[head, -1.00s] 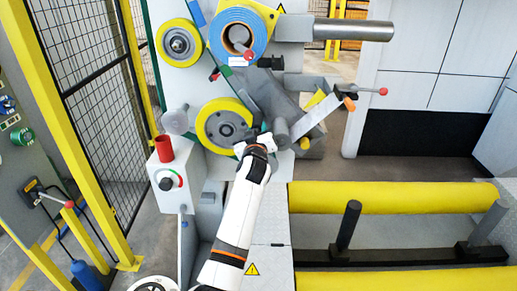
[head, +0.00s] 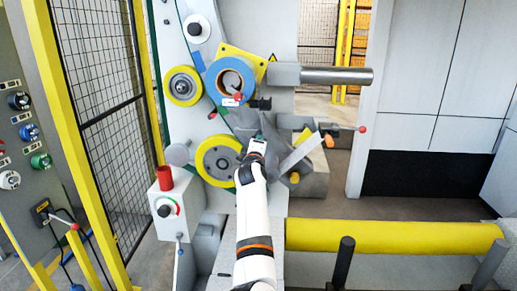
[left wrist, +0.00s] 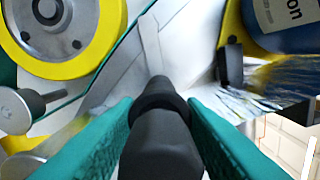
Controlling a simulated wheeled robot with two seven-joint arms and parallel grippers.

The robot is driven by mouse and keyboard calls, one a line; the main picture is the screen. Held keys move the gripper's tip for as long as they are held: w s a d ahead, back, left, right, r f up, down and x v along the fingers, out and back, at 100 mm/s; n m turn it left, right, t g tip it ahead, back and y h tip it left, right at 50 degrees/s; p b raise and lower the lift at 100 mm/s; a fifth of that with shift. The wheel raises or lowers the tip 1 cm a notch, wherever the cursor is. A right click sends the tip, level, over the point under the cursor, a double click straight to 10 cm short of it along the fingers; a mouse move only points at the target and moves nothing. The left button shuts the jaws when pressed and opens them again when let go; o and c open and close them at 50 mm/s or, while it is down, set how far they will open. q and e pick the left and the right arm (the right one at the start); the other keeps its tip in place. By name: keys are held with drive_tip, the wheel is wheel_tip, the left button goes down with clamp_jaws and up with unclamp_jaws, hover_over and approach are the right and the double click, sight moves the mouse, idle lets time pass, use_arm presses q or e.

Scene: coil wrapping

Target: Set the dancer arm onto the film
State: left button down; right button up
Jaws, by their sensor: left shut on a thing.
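My left gripper (head: 257,143) is at the machine face, just right of the large yellow-rimmed wheel (head: 220,160). In the left wrist view its teal fingers (left wrist: 160,105) are shut on a black round handle (left wrist: 160,135), which appears to be the dancer arm's end. The rest of the dancer arm is hard to make out. Shiny, wrinkled film (left wrist: 275,85) shows to the right of the handle, below the blue roll (left wrist: 290,15). I cannot tell whether the handle touches the film. The blue roll also shows in the head view (head: 216,80). My right gripper is not in view.
A smaller yellow-rimmed wheel (head: 183,86) and a metal bar (head: 335,76) sit higher up. A white plate with an orange tip (head: 327,141) stands to the right. A control box with a red cylinder (head: 165,178) is at lower left. A yellow roller (head: 395,237) lies at lower right.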

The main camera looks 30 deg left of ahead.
use_arm(q)
drive_tip(key=shift+r+n+p, duration=0.8)
drive_tip(key=shift+n, duration=0.2)
drive_tip(key=shift+a+r+n+p, duration=0.1)
drive_tip(key=shift+r+n+p, duration=0.15)
drive_tip(key=shift+n+p, duration=0.2)
drive_tip(key=shift+s+r+n, duration=0.1)
drive_tip(key=shift+n, duration=0.15)
drive_tip(key=c, duration=1.2)
unclamp_jaws()
drive_tip(key=shift+a, duration=0.1)
drive_tip(key=shift+o, duration=0.2)
